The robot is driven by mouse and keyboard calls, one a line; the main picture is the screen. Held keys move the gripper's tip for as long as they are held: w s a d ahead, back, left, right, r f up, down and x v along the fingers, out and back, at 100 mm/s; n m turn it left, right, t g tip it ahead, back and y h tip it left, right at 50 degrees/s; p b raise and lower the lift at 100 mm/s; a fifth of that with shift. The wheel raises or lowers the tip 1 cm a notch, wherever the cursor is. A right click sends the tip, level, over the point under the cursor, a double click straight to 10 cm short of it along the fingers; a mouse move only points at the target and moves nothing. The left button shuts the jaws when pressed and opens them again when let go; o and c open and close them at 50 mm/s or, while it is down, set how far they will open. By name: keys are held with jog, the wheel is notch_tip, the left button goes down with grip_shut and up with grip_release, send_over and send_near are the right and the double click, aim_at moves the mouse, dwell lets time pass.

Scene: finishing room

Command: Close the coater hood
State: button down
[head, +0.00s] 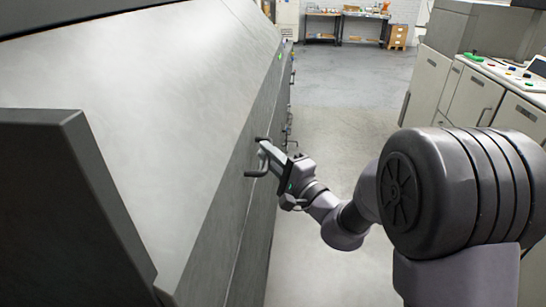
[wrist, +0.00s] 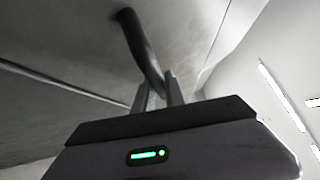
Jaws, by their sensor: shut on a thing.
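The coater hood (head: 160,95) is a large light-grey slanted panel filling the left of the head view. A dark bar handle (head: 256,174) sticks out from its darker lower front. My gripper (head: 265,157) reaches the handle from the right and is shut on it. In the wrist view the curved dark handle (wrist: 138,40) runs down from the grey panel (wrist: 60,50) to between the two fingers of my gripper (wrist: 158,92). The fingers hide part of the handle. I cannot tell how far the hood stands open.
A dark upright end plate (head: 70,190) stands at the near left. Grey cabinets (head: 470,100) with a button panel line the right side.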

jog(key=shift+s+a+f, duration=0.1)
jog(key=shift+f, duration=0.15)
jog(key=c, duration=1.4)
grip_release()
jog(key=shift+a, duration=0.25)
jog(key=shift+d, duration=0.1)
jog(key=shift+s+d, duration=0.1)
jog(key=shift+d, duration=0.1)
jog(key=b+v, duration=0.4)
jog(key=v, duration=1.3)
jog(key=shift+r+b, duration=0.15)
jog(key=shift+b, duration=0.25)
